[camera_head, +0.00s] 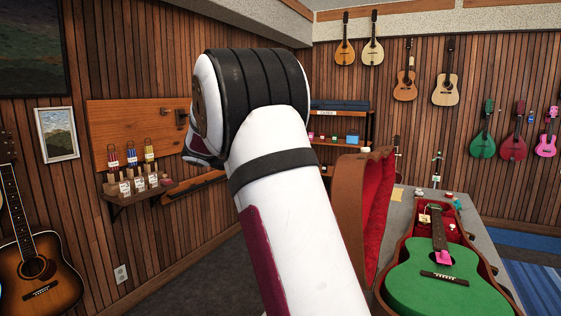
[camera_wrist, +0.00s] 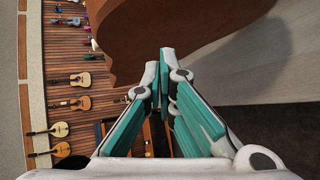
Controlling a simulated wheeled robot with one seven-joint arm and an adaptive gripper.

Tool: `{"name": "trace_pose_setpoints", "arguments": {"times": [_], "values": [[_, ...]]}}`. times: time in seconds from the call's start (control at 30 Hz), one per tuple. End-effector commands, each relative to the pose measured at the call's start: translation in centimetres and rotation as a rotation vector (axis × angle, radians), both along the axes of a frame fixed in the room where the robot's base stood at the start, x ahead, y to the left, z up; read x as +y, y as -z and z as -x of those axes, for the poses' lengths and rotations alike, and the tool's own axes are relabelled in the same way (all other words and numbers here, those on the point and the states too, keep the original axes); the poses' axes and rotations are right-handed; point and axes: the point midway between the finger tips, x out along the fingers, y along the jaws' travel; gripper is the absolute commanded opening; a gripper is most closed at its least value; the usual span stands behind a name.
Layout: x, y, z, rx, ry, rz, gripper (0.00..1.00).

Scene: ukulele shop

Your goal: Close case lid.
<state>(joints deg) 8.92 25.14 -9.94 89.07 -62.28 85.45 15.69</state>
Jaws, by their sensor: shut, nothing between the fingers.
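The case lid (camera_head: 350,205) stands open, about upright, at the left side of the case, with brown outside and red lining. The case (camera_head: 411,222) lies open on a grey table and holds a green ukulele (camera_head: 440,272). In the wrist view the brown outer face of the lid (camera_wrist: 180,35) fills the top middle. My gripper (camera_wrist: 159,66) is shut and empty, its fingertips close to the lid's edge in the picture; I cannot tell if they touch. In the head view my arm hides the gripper.
The grey table (camera_head: 480,232) carries small items at its far end. A sunburst guitar (camera_head: 38,260) stands at the far left. Several instruments hang on the back wall. Floor left of my arm looks clear.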

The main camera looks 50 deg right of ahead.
Motion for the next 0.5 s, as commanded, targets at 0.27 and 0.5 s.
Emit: {"name": "trace_pose_setpoints", "arguments": {"times": [0.27, 0.5], "values": [[-5.9, 0.1, -5.2, 0.145, 0.060, 0.342, 0.00], [-7.2, 0.2, -6.8, 0.184, 0.066, 0.463, 0.00]]}}
